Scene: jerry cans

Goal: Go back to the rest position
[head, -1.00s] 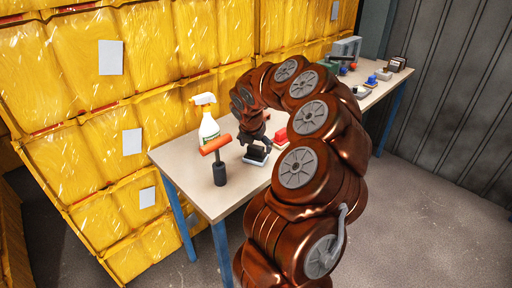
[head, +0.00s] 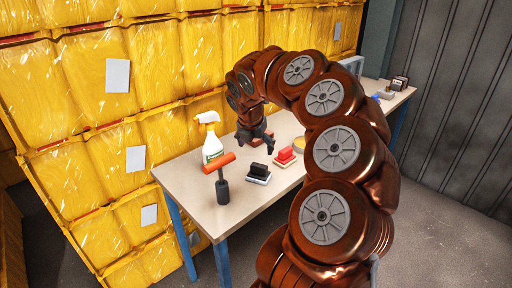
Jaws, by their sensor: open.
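My gripper (head: 255,138) hangs at the end of my arm above the table (head: 225,205). Its dark fingers point down and are open, with nothing between them. It is above and behind a black block on a white base (head: 258,172), apart from it.
Yellow stacked crates (head: 90,175) line the left and back. Grey floor lies at the right.

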